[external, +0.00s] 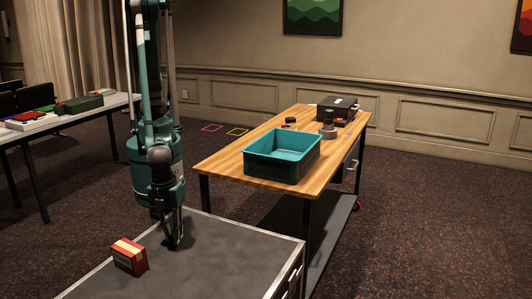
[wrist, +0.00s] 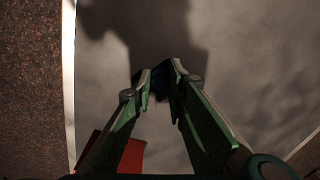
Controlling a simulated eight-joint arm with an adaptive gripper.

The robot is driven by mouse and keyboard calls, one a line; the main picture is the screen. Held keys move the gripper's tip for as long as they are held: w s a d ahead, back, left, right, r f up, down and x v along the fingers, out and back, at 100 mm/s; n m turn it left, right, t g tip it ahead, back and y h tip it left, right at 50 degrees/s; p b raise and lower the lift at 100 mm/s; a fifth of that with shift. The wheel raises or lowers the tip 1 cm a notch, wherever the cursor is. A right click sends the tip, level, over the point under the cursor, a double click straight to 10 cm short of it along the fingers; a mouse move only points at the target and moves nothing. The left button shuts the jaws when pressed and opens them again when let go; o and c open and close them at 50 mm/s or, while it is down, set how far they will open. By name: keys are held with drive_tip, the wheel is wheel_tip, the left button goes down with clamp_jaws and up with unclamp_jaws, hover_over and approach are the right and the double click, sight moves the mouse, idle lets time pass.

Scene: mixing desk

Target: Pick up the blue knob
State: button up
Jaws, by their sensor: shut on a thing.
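My gripper (external: 173,240) points straight down low over the dark grey top of the near cart. In the wrist view, my gripper (wrist: 160,82) has its green fingers closed on a small dark bluish thing, the blue knob (wrist: 172,72). The fingers and shadow hide most of the knob, and only a little of it shows at the tips. In the external view I cannot make out the knob. I cannot tell whether it touches the cart top or is just above it.
A red box with a pale band (external: 130,256) stands left of my gripper on the cart (external: 215,265). A wooden table (external: 225,160) behind holds a teal bin (external: 284,155) and a black case (external: 338,108). The cart top right of my gripper is clear.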

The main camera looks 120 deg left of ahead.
wheel_tip(320, 180, up, 10)
drive_tip(key=p, duration=0.2)
drive_tip(key=shift+f, duration=0.15)
